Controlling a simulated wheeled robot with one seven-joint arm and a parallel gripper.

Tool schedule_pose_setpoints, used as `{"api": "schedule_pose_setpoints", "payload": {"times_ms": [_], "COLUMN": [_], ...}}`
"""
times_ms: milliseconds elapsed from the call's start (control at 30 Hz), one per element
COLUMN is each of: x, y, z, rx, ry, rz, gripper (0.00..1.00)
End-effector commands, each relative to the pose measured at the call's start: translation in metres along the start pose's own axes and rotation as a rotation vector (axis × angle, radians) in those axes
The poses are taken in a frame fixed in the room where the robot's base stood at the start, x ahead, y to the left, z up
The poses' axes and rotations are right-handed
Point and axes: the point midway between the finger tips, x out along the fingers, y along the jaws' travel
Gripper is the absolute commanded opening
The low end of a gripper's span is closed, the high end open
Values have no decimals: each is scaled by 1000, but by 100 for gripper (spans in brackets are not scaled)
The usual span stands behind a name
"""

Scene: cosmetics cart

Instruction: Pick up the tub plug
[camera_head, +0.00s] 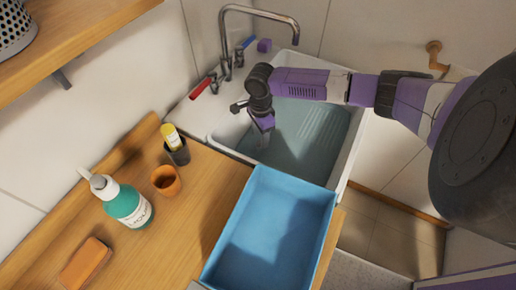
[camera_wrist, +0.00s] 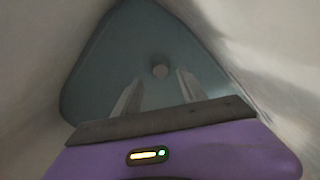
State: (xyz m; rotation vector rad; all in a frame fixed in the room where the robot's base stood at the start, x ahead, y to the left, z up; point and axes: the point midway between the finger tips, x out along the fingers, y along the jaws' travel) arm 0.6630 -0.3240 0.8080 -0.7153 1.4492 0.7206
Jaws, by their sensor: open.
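A small round grey thing (camera_wrist: 160,71) shows in the wrist view on the floor of the sink basin, under bluish water; it looks like the tub plug, though I cannot tell its height or exact shape. My gripper (camera_wrist: 158,78) is open and empty, its two pale fingers apart. In that view the round thing lies between and just beyond the fingertips, and the fingers do not appear to touch it. In the head view my gripper (camera_head: 266,132) points down into the white sink (camera_head: 351,140) near its left side. The plug cannot be seen there.
A blue tray (camera_head: 325,215) stands on the wooden counter at the front. A soap bottle (camera_head: 127,203) and orange cup (camera_head: 167,182) stand left.

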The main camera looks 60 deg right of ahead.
Motion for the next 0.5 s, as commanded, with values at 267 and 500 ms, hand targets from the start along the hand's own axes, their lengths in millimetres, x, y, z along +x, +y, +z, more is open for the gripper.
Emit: {"api": "schedule_pose_setpoints", "payload": {"times_ms": [267,500], "x": [31,60], "y": [0,-2], "z": [3,4], "rx": [-5,-5], "ry": [3,2], "rz": [1,-2], "gripper": [49,49]}}
